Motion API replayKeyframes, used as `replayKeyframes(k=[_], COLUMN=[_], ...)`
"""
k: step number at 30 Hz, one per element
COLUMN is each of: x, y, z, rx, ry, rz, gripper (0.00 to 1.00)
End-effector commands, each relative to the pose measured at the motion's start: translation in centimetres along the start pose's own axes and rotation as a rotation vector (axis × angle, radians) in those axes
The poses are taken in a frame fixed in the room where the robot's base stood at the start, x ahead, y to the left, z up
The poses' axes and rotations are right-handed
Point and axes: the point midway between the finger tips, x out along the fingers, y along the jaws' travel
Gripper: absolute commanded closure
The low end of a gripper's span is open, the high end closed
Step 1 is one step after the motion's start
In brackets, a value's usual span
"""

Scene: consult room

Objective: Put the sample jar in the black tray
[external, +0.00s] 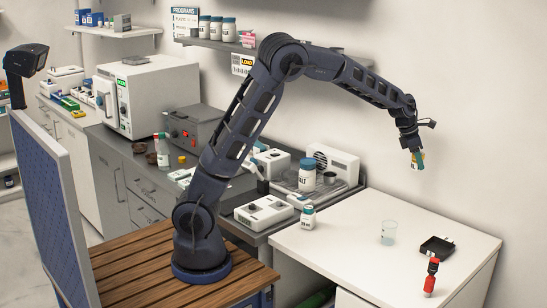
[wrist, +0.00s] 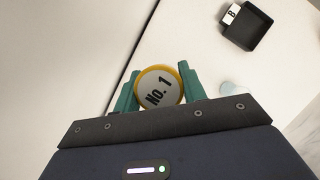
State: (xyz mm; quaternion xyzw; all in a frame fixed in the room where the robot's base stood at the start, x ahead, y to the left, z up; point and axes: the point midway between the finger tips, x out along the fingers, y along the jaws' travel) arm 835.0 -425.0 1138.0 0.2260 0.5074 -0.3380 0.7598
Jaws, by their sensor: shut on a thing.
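The sample jar shows in the wrist view as a round white lid (wrist: 158,88) with a yellow rim, marked "No. 1". My gripper (wrist: 157,90) is shut on it, with a teal finger on each side. In the external view my gripper (external: 416,156) holds the jar (external: 418,163) in the air, well above the white table. The black tray (external: 437,247) lies on the table, lower and to the right of my gripper. It is at the upper right in the wrist view (wrist: 247,27), with a small white marked tag at its corner. It looks empty.
A clear beaker (external: 388,232) stands on the white table (external: 340,245) left of the tray. A white jar (external: 308,217) is at the table's left edge. The grey counter (external: 130,150) behind is crowded.

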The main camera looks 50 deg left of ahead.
Motion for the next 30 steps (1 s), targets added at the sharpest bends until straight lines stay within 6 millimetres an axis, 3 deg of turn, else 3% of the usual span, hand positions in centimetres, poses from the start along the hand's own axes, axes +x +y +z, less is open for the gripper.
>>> replayKeyframes(k=[5, 14, 21, 24, 30], x=[0.7, 2.5, 2.3, 2.0, 2.1], y=[-2.8, -11.9, -18.7, -20.6, -22.0], z=[1.2, 4.1, 5.8, 6.1, 6.1], rx=[0.16, 0.711, 1.16, 1.287, 1.4], ry=[-0.001, -0.001, -0.003, -0.003, -0.001], rz=[-0.069, -0.297, -0.481, -0.533, -0.581], gripper=[0.82, 0.82, 0.82, 0.82, 0.82])
